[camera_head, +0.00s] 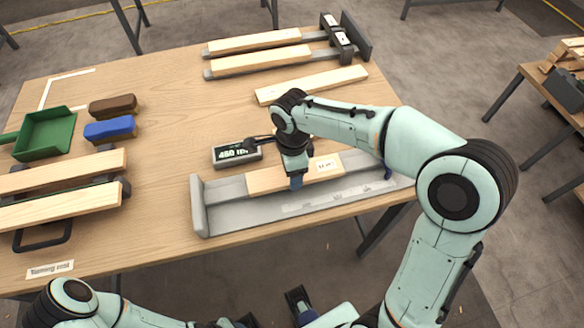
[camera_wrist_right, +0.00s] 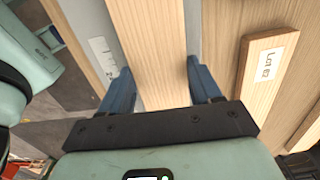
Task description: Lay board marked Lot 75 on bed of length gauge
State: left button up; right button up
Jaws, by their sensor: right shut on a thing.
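My right gripper (camera_head: 296,181) is shut on a pale wooden board (camera_head: 265,180), its blue fingers along the two long edges. The board has a white label, too small to read surely in the head view. It lies lengthwise over the grey bed of the length gauge (camera_head: 240,213); I cannot tell whether it touches the bed. The right wrist view shows the held board (camera_wrist_right: 155,50) between the fingers, with the gauge scale (camera_wrist_right: 103,55) to its left. What looks like my left gripper (camera_head: 303,308) is at the bottom edge, partly cut off.
A display box (camera_head: 237,155) stands behind the gauge. Another labelled board (camera_wrist_right: 262,75) lies right of the held one in the right wrist view. More boards lie on racks at left (camera_head: 60,180) and back (camera_head: 262,60). A green scoop (camera_head: 45,133) and brushes (camera_head: 110,128) are at left.

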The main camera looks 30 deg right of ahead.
jog(key=o, duration=1.1)
jog(key=shift+o, duration=0.2)
jog(key=shift+r, duration=0.35)
notch_tip(320, 180, up, 12)
jog(key=p, duration=0.2)
jog(key=shift+f, duration=0.25)
